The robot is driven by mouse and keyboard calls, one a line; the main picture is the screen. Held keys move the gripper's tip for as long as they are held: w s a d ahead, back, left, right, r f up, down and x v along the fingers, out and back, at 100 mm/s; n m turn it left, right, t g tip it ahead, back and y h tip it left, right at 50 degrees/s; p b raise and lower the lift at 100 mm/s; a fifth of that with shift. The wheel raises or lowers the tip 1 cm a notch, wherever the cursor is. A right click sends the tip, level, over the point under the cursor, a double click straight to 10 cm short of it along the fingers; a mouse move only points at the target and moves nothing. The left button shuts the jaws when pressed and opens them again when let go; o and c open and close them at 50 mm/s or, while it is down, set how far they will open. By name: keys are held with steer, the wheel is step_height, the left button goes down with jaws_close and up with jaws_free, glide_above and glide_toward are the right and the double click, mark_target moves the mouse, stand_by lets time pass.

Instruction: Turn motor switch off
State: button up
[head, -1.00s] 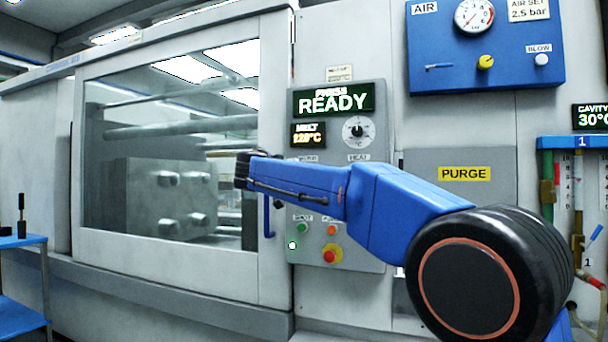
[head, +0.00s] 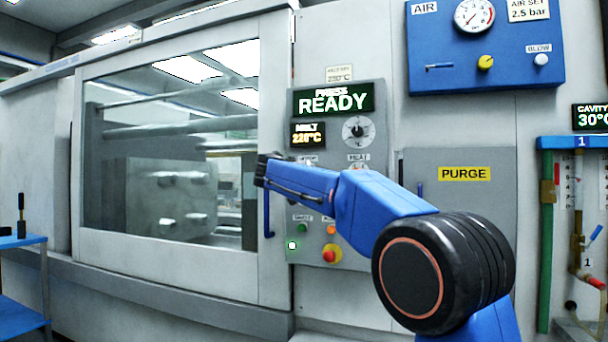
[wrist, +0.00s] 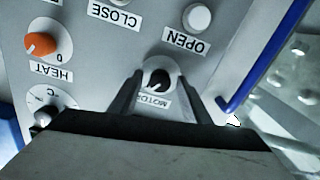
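The motor switch (wrist: 158,80) is a small black knob on a round white plate, with a MOTOR label beside it, seen upside down in the wrist view. I cannot tell which way its pointer is set. My gripper (wrist: 158,76) is open, with one dark finger on each side of the switch in that view. Whether the fingers touch the knob cannot be told. In the head view my gripper (head: 262,170) shows in front of the left part of the control panel (head: 372,110), and my arm hides the switch there.
The orange HEAT knob (wrist: 41,44) and the white OPEN button (wrist: 197,17) are close by. A blue door handle (wrist: 268,58) runs along one side. Lower on the panel are a green button (head: 302,228) and a red stop button (head: 331,253). The PURGE cover (head: 460,200) is to the right.

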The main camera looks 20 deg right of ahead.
steer(key=c, duration=0.9)
steer(key=shift+n, duration=0.4)
steer(key=n, duration=1.2)
steer(key=shift+n+g, duration=0.3)
steer(key=shift+n, duration=0.1)
